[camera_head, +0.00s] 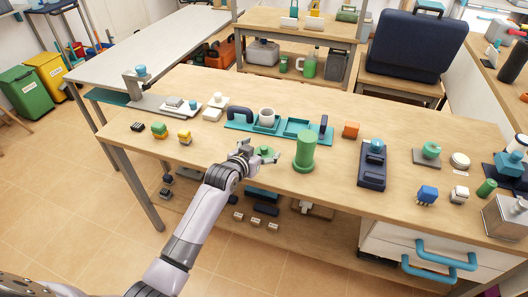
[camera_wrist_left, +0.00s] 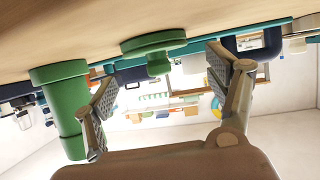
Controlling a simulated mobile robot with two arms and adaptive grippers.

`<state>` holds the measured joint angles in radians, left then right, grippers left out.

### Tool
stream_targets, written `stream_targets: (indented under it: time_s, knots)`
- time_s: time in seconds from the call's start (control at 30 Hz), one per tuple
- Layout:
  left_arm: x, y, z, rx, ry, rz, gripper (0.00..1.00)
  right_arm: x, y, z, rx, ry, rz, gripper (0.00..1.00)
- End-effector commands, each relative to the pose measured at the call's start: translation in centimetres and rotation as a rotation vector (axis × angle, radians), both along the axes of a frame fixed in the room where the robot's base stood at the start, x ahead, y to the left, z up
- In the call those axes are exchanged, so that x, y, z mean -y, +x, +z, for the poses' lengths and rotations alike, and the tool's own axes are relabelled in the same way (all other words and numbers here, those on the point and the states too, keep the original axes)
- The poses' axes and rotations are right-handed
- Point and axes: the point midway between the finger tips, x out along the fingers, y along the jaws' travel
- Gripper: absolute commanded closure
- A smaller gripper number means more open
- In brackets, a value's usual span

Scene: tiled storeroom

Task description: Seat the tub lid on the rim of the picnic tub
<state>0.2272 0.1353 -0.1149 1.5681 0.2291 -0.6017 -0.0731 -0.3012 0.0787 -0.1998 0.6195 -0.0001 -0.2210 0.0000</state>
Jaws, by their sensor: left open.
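The green picnic tub (camera_head: 305,152) stands upright on the wooden bench. It also shows in the left wrist view (camera_wrist_left: 66,110), where the picture is upside down. The green tub lid (camera_head: 265,150) lies on the bench just left of the tub, apart from it. In the left wrist view the lid (camera_wrist_left: 153,42) is a flat disc with a knob pointing away from the bench. My left gripper (camera_head: 260,153) is open and empty close in front of the lid. Its fingers (camera_wrist_left: 160,72) are spread to either side of the knob. My right gripper is out of view.
Behind the lid is a teal tray (camera_head: 283,137) with a white mug (camera_head: 267,115). The bench's front edge is near.

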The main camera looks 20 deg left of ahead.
Motion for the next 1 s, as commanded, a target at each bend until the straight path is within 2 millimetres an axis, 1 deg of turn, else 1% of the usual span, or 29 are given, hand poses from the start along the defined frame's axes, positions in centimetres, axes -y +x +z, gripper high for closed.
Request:
stream_targets:
  time_s: [0.03, 0.1, 0.2, 0.5, 1.0]
  knots:
    - [0.2, 0.7, -0.3, -0.001, -0.001, 0.0, 0.21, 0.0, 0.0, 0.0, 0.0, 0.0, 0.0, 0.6]
    - [0.2, 1.4, -0.6, 0.0, -0.001, 0.001, 0.21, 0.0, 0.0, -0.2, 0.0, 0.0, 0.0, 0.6]
    - [0.4, 2.0, -0.9, -0.001, 0.0, 0.001, 0.21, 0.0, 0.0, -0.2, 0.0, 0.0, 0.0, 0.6]
    - [0.4, 2.2, -0.9, 0.0, -0.001, 0.001, 0.22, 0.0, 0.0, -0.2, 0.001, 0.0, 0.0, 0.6]
    - [0.3, 2.2, -0.9, -0.001, 0.0, 0.001, 0.55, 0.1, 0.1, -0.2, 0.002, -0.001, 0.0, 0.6]
